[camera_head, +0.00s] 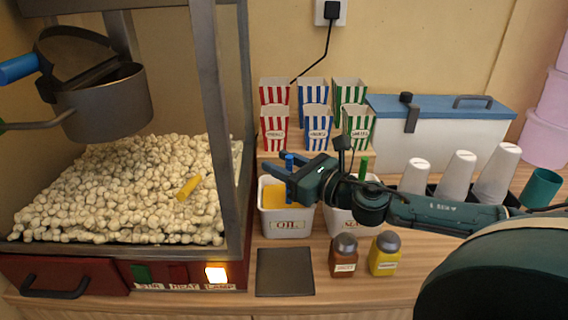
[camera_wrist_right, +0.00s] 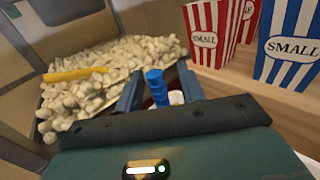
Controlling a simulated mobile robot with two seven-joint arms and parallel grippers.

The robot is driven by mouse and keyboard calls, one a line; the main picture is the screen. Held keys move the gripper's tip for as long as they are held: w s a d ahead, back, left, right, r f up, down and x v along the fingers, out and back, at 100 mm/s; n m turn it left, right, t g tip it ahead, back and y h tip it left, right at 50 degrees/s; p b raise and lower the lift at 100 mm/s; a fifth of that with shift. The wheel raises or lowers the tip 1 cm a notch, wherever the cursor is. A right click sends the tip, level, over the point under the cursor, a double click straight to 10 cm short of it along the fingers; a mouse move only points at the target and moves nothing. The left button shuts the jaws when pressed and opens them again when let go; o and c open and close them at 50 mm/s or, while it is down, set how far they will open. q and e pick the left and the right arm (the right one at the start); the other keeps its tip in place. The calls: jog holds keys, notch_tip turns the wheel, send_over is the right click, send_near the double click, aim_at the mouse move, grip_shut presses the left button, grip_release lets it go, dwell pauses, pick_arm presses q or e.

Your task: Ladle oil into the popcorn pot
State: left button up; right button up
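The grey popcorn pot (camera_head: 110,105) hangs inside the popcorn machine at upper left, its dark lid (camera_head: 75,50) raised. A white tub labelled OIL (camera_head: 287,226) stands on the counter right of the machine, with yellow oil (camera_head: 272,196) inside. The ladle's blue handle (camera_head: 289,162) rises from the tub; its bowl is hidden. My right gripper (camera_head: 274,178) is above the tub, fingers pointing left. In the right wrist view, the blue handle (camera_wrist_right: 156,86) stands between the open fingers, with a gap seeming to show on each side. My left gripper is not in view.
A second white tub (camera_head: 345,222) with a green handle stands beside the oil. Two shakers (camera_head: 343,256) and a dark square plate (camera_head: 285,272) are in front. Striped boxes (camera_head: 316,118) stand behind. Popcorn (camera_head: 120,195) with a yellow handle fills the machine floor. The machine's corner post (camera_head: 208,110) separates tub and pot.

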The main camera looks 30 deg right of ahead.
aim_at(292, 169)
jog(key=shift+s+d+f+b, duration=0.2)
jog(key=shift+s+d+b, duration=0.1)
jog(key=shift+s, duration=0.3)
jog(key=shift+s+d, duration=0.15)
jog(key=shift+s, duration=0.5)
jog(key=shift+v, duration=0.95)
jog(key=v, duration=0.8)
jog(key=shift+s+r, duration=0.25)
jog(key=shift+s, duration=0.1)
